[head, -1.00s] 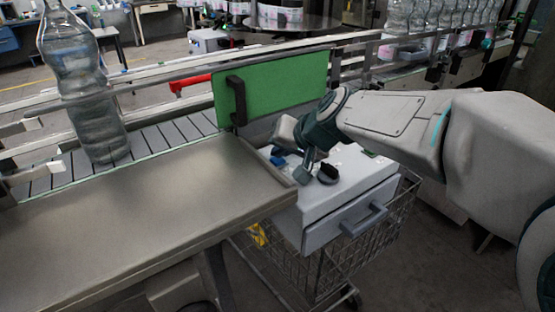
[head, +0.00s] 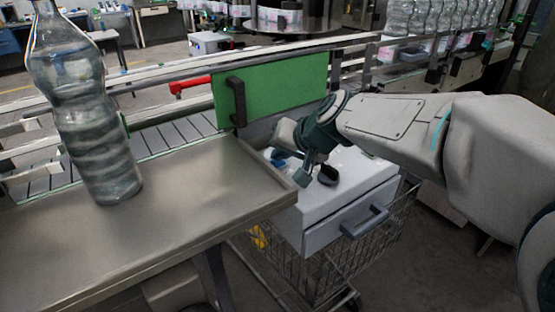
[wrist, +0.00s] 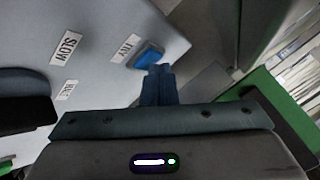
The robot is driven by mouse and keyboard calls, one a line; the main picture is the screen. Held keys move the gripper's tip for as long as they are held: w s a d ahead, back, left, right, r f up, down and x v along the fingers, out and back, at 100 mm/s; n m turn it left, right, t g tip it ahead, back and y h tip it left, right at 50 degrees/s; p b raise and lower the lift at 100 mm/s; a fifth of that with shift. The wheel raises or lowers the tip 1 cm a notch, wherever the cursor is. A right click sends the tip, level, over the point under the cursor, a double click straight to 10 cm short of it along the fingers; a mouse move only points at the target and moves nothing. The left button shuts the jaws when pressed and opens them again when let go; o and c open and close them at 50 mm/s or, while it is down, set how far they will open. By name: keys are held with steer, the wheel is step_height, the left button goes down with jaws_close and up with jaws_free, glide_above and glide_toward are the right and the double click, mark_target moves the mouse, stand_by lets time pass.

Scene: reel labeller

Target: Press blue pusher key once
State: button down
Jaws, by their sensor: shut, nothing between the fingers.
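The blue pusher key (head: 279,153) sits on top of a white box (head: 345,190) at the right end of the metal table. In the wrist view the blue key (wrist: 150,54) lies just beyond my fingertips, next to a small white label. My gripper (wrist: 160,72) is shut and empty, with its fingers together at the key's near edge. I cannot tell whether they touch it. In the head view my gripper (head: 303,182) is over the box top, partly hiding it.
The box has a drawer handle (head: 364,222) and sits on a wire cart (head: 325,275). A green panel (head: 285,88) stands behind. A clear bottle (head: 95,130) stands on the metal table (head: 190,205).

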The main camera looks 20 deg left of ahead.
mark_target(281, 164)
steer(key=shift+r+p, duration=0.4)
steer(key=shift+r, duration=0.4)
steer(key=shift+r+p, duration=1.75)
steer(key=shift+r, duration=0.75)
